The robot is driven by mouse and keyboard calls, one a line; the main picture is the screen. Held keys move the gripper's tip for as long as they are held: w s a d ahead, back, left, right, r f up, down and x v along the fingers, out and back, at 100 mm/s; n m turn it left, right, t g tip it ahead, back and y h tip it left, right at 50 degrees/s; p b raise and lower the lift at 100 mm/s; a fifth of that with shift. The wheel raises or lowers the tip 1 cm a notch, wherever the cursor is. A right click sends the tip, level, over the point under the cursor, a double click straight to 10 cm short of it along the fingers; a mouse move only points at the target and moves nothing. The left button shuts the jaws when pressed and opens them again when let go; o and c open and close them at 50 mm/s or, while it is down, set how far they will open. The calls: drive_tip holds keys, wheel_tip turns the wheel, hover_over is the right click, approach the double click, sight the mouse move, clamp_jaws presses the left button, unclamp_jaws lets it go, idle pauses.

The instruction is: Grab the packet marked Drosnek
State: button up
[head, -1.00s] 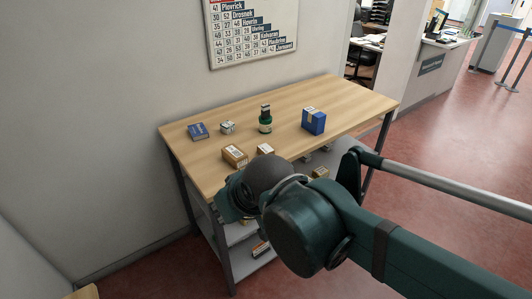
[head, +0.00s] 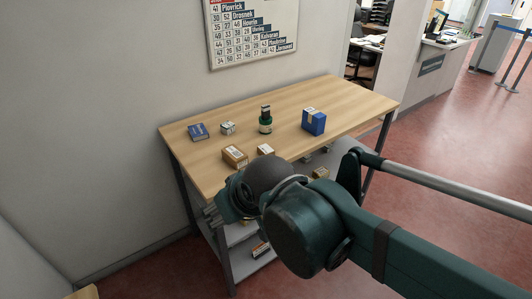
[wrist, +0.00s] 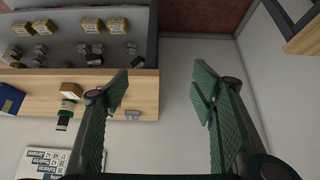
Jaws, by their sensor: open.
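No packet in view has a label I can read as Drosnek. My gripper (head: 211,214) is by the table's near left side, partly hidden by my arm. In the wrist view my gripper (wrist: 160,90) is open, with nothing between its fingers.
A wall chart (head: 253,30) lists names with numbers; Drosnek is in its second row. The wooden table (head: 355,100) has grey shelves below. The wrist view shows several tan boxes (wrist: 90,25) and small grey boxes on a shelf. My arm hides part of the table's front.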

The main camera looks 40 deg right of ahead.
drive_tip(key=w+d+r+n+g+h+p, duration=0.1)
drive_tip(key=w+d+r+n+g+p, duration=0.15)
drive_tip(key=w+d+n+p, duration=0.3)
drive_tip(key=w+d+r+n+g+h+p, duration=0.1)
drive_tip(key=w+d+r+n+p, duration=0.35)
drive_tip(key=w, duration=0.45)
drive_tip(key=n+g+h+p, duration=0.2)
drive_tip(key=n+g+p, duration=0.2)
drive_tip(key=n+p, duration=0.45)
approach(266, 152)
drive_tip(key=m+p, duration=0.1)
drive_tip(key=m, duration=0.1)
drive_tip(key=shift+w+d+f+n+p, duration=0.45)
drive_tip(key=shift+w+n, duration=0.1)
drive_tip(key=shift+w, duration=0.1)
drive_tip(key=shift+f+h, duration=0.1)
drive_tip(key=shift+h, duration=0.2)
drive_tip(key=shift+x, duration=1.2)
drive_tip(key=shift+d, duration=0.1)
